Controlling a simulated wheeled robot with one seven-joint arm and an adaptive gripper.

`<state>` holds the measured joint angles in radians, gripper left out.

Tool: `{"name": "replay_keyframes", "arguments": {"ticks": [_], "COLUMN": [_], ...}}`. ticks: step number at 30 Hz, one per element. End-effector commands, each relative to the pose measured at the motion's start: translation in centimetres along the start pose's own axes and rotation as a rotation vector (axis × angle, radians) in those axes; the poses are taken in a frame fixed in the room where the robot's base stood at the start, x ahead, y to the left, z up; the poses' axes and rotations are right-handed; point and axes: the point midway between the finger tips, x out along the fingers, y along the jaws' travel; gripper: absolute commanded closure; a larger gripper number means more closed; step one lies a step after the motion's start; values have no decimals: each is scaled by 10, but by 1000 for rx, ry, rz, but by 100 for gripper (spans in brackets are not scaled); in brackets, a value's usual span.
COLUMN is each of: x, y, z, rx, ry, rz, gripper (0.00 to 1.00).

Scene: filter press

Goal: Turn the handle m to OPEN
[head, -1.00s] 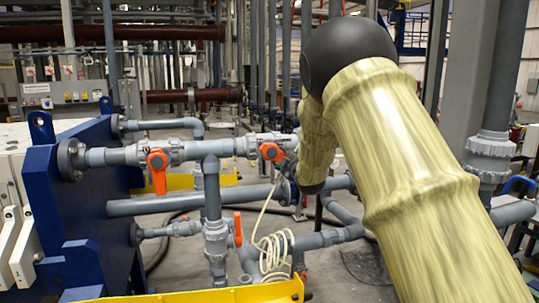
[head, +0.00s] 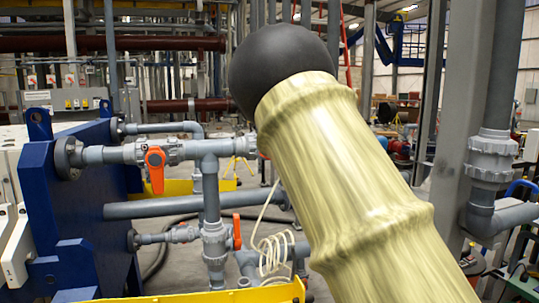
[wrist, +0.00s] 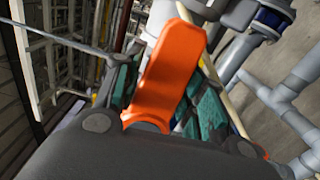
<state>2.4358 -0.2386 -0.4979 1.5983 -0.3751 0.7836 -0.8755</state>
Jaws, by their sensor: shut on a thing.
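An orange valve handle (wrist: 170,62) fills the middle of the wrist view, long and slightly tilted. My gripper (wrist: 166,98) is shut on it, with one teal-padded finger on each side of the handle. In the head view my arm covers the gripper and the valve it is at. I cannot read any letter or OPEN mark on the handle.
In the head view another orange handle (head: 155,170) hangs down from the upper grey pipe, and a third orange handle (head: 237,232) is lower. A pale coiled hose (head: 272,252) hangs by the pipes. A blue frame (head: 70,215) stands left, a yellow barrier (head: 225,294) in front.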

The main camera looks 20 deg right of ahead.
Motion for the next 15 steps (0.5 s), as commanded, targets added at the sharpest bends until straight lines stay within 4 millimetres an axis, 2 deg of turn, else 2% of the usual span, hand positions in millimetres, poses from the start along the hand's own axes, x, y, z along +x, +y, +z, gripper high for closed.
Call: {"name": "replay_keyframes", "arguments": {"ticks": [1,3,4,7,15], "x": [0,0,0,0,0], "y": [9,9,9,9,4], "z": [1,1,1,1,1], "rx": [-2,-2,-1,-1,1], "ry": [0,0,0,0,0], "rz": [12,12,12,11,5], "gripper": [90,91,58,40,39]}}
